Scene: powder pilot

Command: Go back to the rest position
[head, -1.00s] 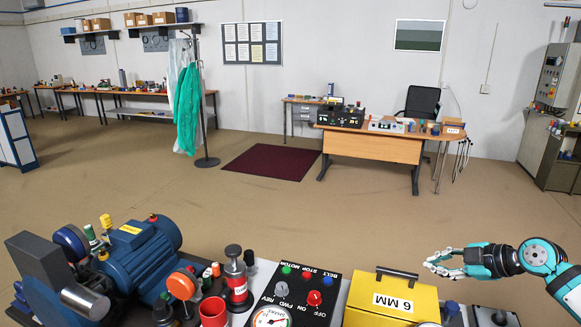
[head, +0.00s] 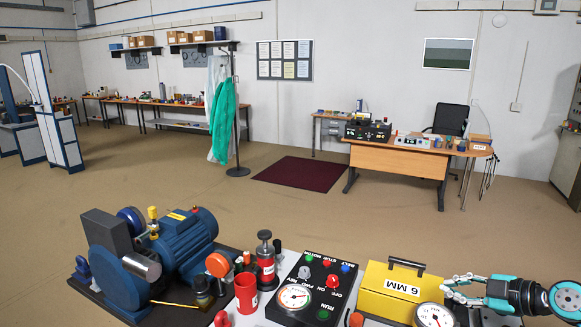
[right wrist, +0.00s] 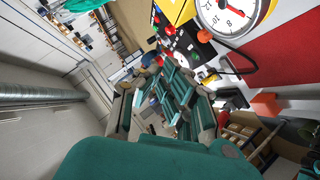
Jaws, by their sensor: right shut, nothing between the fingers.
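My right gripper (head: 447,290) comes in from the right in the head view. It is shut and empty, beside the right end of the yellow box marked 6 MM (head: 388,293) and behind a round white dial gauge (head: 433,316). I cannot tell how high it is above the bench. In the right wrist view its teal and grey fingers (right wrist: 172,100) fill the middle, with nothing between them. My left gripper is in neither view.
Below me stand a blue motor machine (head: 180,245), a red cup (head: 246,291) and a black control panel (head: 314,287). Beyond are open floor, a dark red mat (head: 300,174), a wooden desk (head: 398,160) and a coat stand with a green coat (head: 222,120).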

